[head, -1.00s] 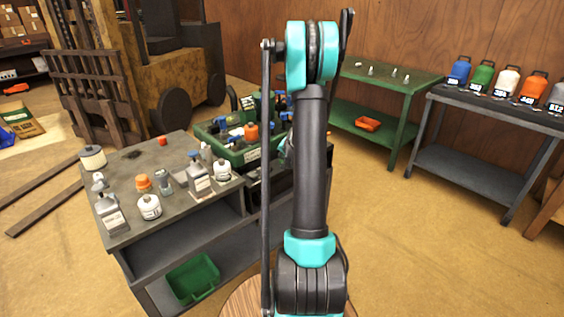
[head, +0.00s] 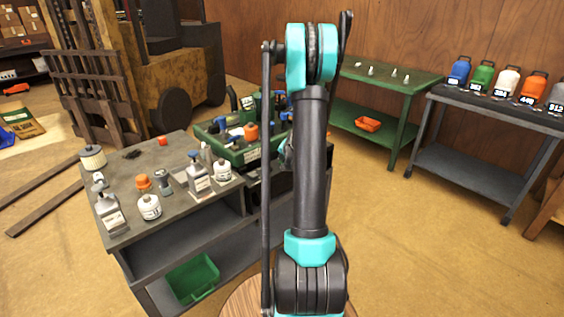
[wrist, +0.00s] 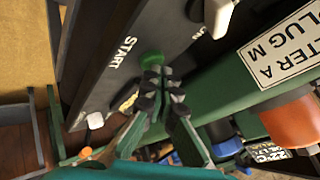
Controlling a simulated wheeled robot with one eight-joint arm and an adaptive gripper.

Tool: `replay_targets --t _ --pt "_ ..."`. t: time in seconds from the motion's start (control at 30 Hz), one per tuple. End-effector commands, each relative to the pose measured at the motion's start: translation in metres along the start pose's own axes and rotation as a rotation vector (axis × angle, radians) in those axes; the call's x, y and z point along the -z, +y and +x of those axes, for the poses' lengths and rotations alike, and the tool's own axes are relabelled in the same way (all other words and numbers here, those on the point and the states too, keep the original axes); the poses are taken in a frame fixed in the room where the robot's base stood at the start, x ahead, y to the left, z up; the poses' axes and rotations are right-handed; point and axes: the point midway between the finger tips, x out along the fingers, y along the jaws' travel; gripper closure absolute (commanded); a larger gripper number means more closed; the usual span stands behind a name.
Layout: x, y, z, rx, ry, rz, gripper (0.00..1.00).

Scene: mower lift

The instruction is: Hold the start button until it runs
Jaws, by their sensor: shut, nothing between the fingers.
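The green start button (wrist: 151,60) sits on a dark panel (wrist: 112,75) beside the white word START in the wrist view. My gripper (wrist: 160,80) is shut and empty, with its fingertips right at the button's near edge. They overlap the button in the picture; I cannot tell whether it is pressed in. In the head view my arm hides the gripper and button.
A white lever (wrist: 222,14) and a labelled plate (wrist: 280,45) are close to the fingers. In the head view, a green tray (head: 262,150) and several bottles stand on the grey bench (head: 122,172). Open floor lies right of my arm.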

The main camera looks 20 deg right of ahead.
Motion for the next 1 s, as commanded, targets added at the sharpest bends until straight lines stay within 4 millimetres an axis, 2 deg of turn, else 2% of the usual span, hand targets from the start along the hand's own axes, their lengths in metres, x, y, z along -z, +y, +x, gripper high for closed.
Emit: replay_targets --t 0.37,1.0 --pt "0.0 0.0 0.0 0.0 -0.001 0.0 1.0" --pt "0.009 -0.009 -0.013 0.0 0.0 0.0 1.0"
